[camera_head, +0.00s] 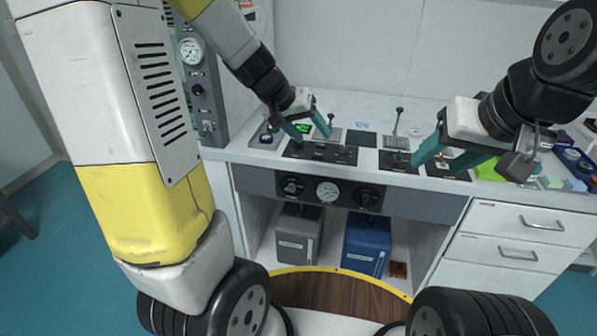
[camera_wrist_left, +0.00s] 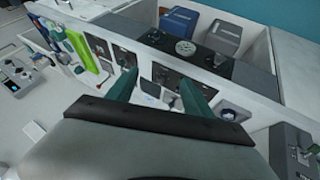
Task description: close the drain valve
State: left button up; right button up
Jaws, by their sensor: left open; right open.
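Two dark round valve knobs sit on the grey front panel below the worktop, a left knob (camera_head: 291,186) and a right knob (camera_head: 366,198), with a white gauge (camera_head: 328,192) between them. I cannot tell which control is the drain valve. The knobs also show in the left wrist view, one near the blue container (camera_wrist_left: 153,37) and one near the grey container (camera_wrist_left: 219,58). My left gripper (camera_head: 308,127) is open above the dark panel on the worktop, its green fingers apart and empty (camera_wrist_left: 158,93). My right gripper (camera_head: 475,160) is open and empty above the worktop's right part.
A grey container (camera_head: 298,232) and a blue container (camera_head: 366,243) stand in the open bay under the panel. Upright levers (camera_head: 397,121) stand on the worktop. A gauge cabinet (camera_head: 200,85) is at left, white drawers (camera_head: 515,238) at right. Small coloured blocks (camera_head: 551,182) lie at far right.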

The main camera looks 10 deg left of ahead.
pick_arm(q)
jog(key=w+a+f+y, duration=0.25)
jog(key=w+f, duration=0.55)
jog(key=f, duration=0.5)
jog(key=y, duration=0.2)
send_near(290, 189)
jog(key=shift+g, duration=0.5)
jog(key=x, duration=0.3)
jog(key=w+x, duration=0.1)
jog(key=x, duration=0.3)
jog(key=shift+c, duration=0.2)
grip_shut()
